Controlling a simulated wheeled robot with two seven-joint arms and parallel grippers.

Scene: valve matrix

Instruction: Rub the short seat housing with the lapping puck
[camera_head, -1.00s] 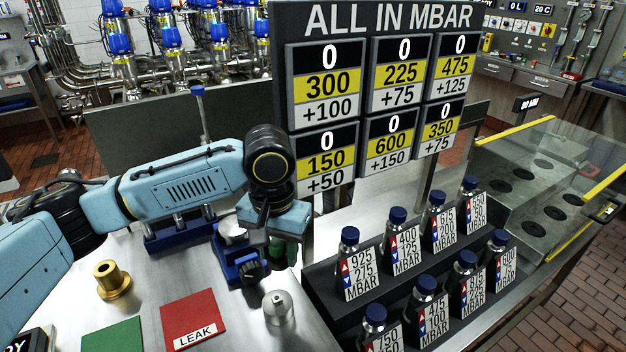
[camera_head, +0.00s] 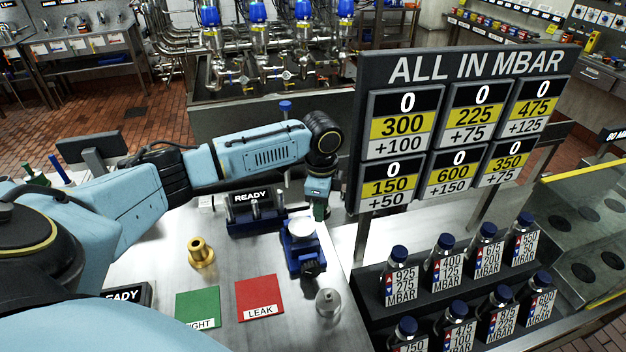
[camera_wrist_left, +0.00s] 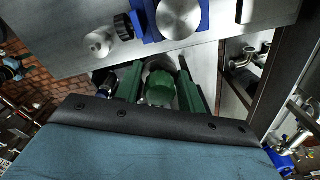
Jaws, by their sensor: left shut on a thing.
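My left gripper (camera_head: 320,208) hangs just behind and to the right of a blue clamp (camera_head: 303,254) that carries a round, flat-topped steel piece (camera_head: 300,230), perhaps the short seat housing. The steel top also shows in the left wrist view (camera_wrist_left: 179,16). The gripper is shut on a green, rounded piece (camera_wrist_left: 160,90) with a grey disc (camera_wrist_left: 158,67) at its far end, which looks like the lapping puck. It is held apart from the clamp, near the bench edge. A conical steel piece (camera_head: 328,303) stands in front of the clamp. My right gripper is out of view.
A brass flanged piece (camera_head: 201,252), a green card (camera_head: 197,308) and a red LEAK card (camera_head: 261,298) lie on the bench. A blue rack (camera_head: 256,222) with a READY sign stands behind. A dark stepped rack (camera_head: 362,283) with several capped bottles and a tall pressure board (camera_head: 460,62) border the right.

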